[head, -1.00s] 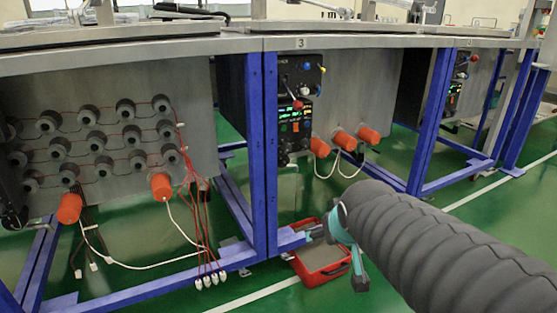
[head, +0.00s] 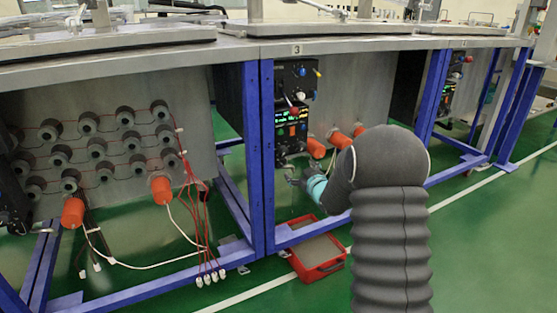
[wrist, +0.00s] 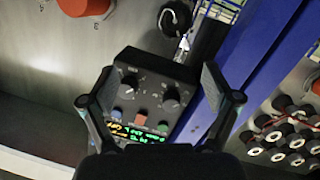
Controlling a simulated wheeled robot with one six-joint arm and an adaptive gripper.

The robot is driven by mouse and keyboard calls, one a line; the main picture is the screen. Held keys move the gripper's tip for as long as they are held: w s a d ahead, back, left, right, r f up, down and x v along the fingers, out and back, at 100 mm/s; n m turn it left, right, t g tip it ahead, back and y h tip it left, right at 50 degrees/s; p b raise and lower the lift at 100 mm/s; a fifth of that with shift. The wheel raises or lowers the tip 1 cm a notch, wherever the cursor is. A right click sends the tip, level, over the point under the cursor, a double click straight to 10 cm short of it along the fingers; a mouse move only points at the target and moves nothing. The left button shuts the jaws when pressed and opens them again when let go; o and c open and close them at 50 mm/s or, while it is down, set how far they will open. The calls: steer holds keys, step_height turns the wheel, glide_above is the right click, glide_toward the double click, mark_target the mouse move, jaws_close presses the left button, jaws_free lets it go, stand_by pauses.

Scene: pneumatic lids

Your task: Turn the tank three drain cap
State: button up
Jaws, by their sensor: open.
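A black round cap (wrist: 175,18) shows at the top of the wrist view, beside a small silver fitting; it looks like the drain cap. I cannot make it out clearly in the head view. The tank with label 3 (head: 296,49) has a black control box (head: 293,105) on its front. My gripper (head: 300,178) is just below that box, partly hidden by my arm. In the wrist view my gripper (wrist: 160,72) is open and empty, its fingers spread on either side of the control box (wrist: 150,90). The black cap lies beyond the fingertips, apart from them.
Orange caps (head: 315,148) stick out of the tank wall right of the box; one orange cap (wrist: 85,5) shows in the wrist view. A blue frame post (head: 260,150) stands left of the box.

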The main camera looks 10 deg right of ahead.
mark_target(280, 164)
steer(key=w+a+f, duration=0.1)
steer(key=w, duration=0.4)
steer(key=w+a+f+n+y, duration=0.1)
steer(key=w+a+f, duration=0.1)
steer(key=w, duration=0.3)
steer(key=w+a+f+t+y+p, duration=0.1)
steer(key=w+f, duration=0.1)
steer(key=w, duration=0.3)
steer(key=shift+w+a, duration=0.15)
steer(key=shift+a, duration=0.25)
steer(key=c, duration=1.1)
steer(key=shift+c, duration=0.2)
steer(key=m+b, duration=0.1)
steer(key=m, duration=0.2)
steer(key=shift+a, duration=0.1)
steer(key=shift+a+m, duration=0.1)
steer(key=shift+m, duration=1.9)
